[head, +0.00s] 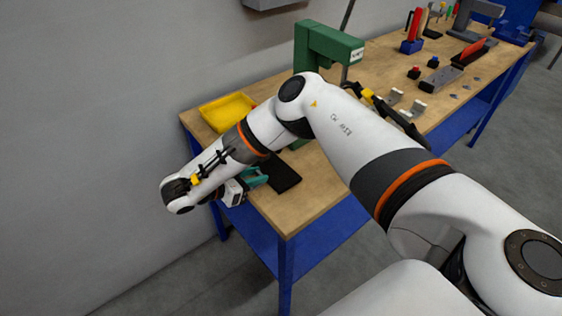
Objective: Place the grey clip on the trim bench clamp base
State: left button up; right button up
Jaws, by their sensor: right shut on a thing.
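My right arm crosses the picture from the lower right and bends down over the left end of the bench. My right gripper (243,188) is at that end, low beside a teal thing (254,177) and a dark flat plate (284,172). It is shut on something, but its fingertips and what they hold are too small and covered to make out. Two small pale grey pieces (418,107) stand on the bench behind my upper arm; I cannot tell if they are clips. I cannot tell which thing is the clamp base. My left gripper is not in view.
The wooden bench (290,215) has blue legs. A yellow tray (228,110) lies at its back left, beside a tall green press frame (327,45). A grey bar (440,78), a red-handled tool in a blue holder (411,46) and small parts stand farther right. The near left corner is bare.

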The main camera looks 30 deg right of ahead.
aim_at(281, 174)
jog(key=d, duration=0.2)
jog(key=d+p, duration=0.1)
jog(key=d, duration=0.1)
jog(key=shift+w+d+r, duration=0.1)
jog(key=shift+w+d, duration=0.1)
jog(key=d+p, duration=0.1)
jog(key=d, duration=0.3)
jog(key=shift+w+d, duration=0.15)
jog(key=shift+f, duration=0.6)
jog(key=shift+f+p, duration=0.25)
jog(key=shift+p, duration=0.05)
jog(key=shift+a, duration=0.2)
jog(key=o, duration=1)
jog(key=shift+d, duration=0.1)
jog(key=shift+c, duration=0.2)
